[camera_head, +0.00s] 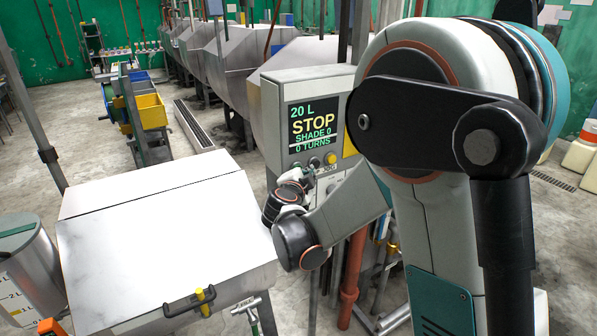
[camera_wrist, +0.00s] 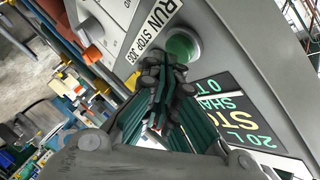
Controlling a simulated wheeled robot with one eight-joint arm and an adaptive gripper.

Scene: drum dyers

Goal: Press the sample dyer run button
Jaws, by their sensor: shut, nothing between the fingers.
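The sample dyer control box (camera_head: 270,130) stands at the centre of the head view. Its screen (camera_head: 313,122) reads 20 L, STOP, SHADE 0, 0 TURNS. In the wrist view a round green button (camera_wrist: 183,46) in a pale ring sits beside the RUN STOP JOG label (camera_wrist: 152,28). My gripper (camera_wrist: 165,72) is shut and empty, with its fingertips close to the green button and overlapping its lower edge in the picture. I cannot tell whether they touch it. In the head view my arm hides part of the panel, and the fingertips are hard to make out.
A steel cabinet with a sloping lid (camera_head: 160,225) and black handle (camera_head: 190,301) stands at the front left. Large steel drum machines (camera_head: 240,62) line the back. A yellow bin (camera_head: 150,111) stands beyond the lid. An orange-red pipe (camera_head: 353,270) runs below the panel.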

